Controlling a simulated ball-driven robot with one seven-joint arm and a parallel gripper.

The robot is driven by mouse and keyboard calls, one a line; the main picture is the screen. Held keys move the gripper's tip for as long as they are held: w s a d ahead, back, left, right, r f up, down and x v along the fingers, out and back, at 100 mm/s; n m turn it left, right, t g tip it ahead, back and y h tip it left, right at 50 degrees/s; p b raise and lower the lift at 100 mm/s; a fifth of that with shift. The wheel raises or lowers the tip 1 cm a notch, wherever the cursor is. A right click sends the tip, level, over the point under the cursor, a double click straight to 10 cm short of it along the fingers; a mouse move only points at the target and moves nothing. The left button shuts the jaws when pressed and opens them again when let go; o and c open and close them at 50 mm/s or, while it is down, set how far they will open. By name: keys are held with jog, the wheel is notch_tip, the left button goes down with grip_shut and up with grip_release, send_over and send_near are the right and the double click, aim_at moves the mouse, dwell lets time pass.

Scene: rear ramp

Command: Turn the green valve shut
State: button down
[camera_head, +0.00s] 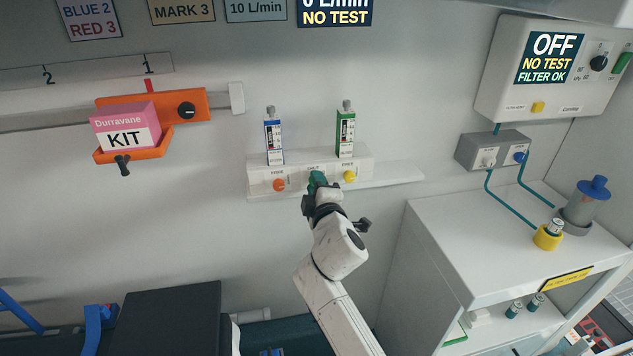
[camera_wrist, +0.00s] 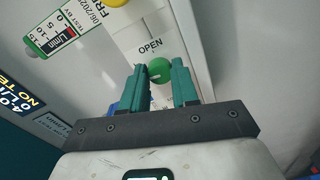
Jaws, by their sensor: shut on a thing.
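The green valve (camera_wrist: 159,68) is a round knob on the white manifold (camera_wrist: 140,30), which also shows in the head view (camera_head: 385,170). My gripper (camera_wrist: 160,84) has its teal fingers on either side of the knob and is shut on it. A label reading OPEN lies beside the knob, and a pale line marks its face. In the head view my gripper (camera_head: 317,180) is at the middle of the manifold and hides the green valve. The matching label there is too small to read surely.
An orange knob (camera_head: 279,185) and a yellow knob (camera_head: 349,176) flank my gripper. Blue (camera_head: 273,138) and green (camera_head: 345,132) flowmeters stand above. An orange holder (camera_head: 190,108) with a pink kit is left; a white cabinet (camera_head: 450,235) is right.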

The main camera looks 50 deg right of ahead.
jog(key=shift+n, duration=0.6)
jog(key=shift+a, duration=0.1)
jog(key=c, duration=0.8)
grip_release()
jog(key=shift+c, duration=0.2)
jog(key=b+v, duration=0.1)
jog(key=v, duration=0.9)
jog(key=shift+s+a, duration=0.2)
jog(key=shift+s, duration=0.1)
jog(key=shift+f, duration=0.1)
jog(key=s+f+m+g+y, duration=0.2)
jog(key=s+f+m+g, duration=0.3)
jog(key=f, duration=0.4)
jog(key=s+a+f+m+g+y, duration=0.2)
jog(key=s+a+f+g+y, duration=0.1)
jog(key=s+f, duration=0.4)
jog(key=s+a+f+m+g+y, duration=0.3)
jog(key=s+a+f, duration=0.5)
jog(key=s, duration=0.5)
jog(key=g+y, duration=0.1)
jog(key=g, duration=0.1)
jog(key=shift+s+g+y, duration=0.3)
jog(key=shift+s, duration=0.05)
